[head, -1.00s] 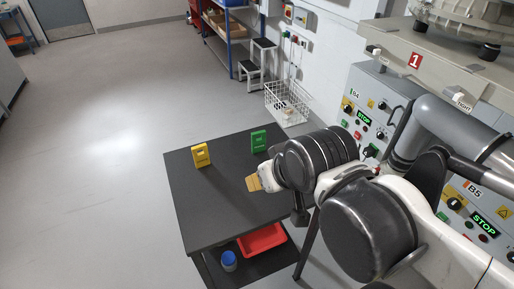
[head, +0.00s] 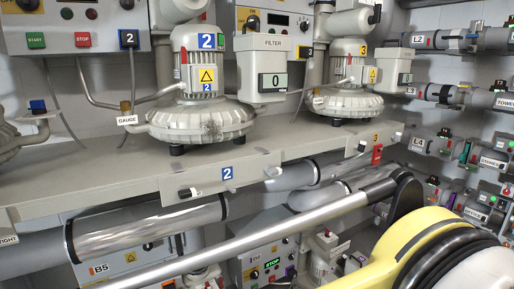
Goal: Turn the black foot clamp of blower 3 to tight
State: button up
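Blower 3 (head: 346,103) is a pale grey machine with a yellow 3 label. It stands on the shelf right of the middle in the head view. On the shelf's front edge below it is a small dark-and-white clamp (head: 361,147), left of the yellow 3 plate (head: 376,138). A red lever (head: 377,156) hangs just below that plate. The clamp is too small to read its setting, and I cannot tell for sure that it is the black one. My gripper is outside the view; only parts of my arm show at the lower right.
Blower 2 (head: 201,113) stands left on the same shelf (head: 110,182), with a black-levered clamp (head: 187,193) on the front edge. Silver pipes (head: 150,228) run beneath. Labelled valves and pipes (head: 445,92) crowd the right wall. My arm covers the lower right.

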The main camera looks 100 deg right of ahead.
aim_at(361, 147)
jog(key=z, duration=4.45)
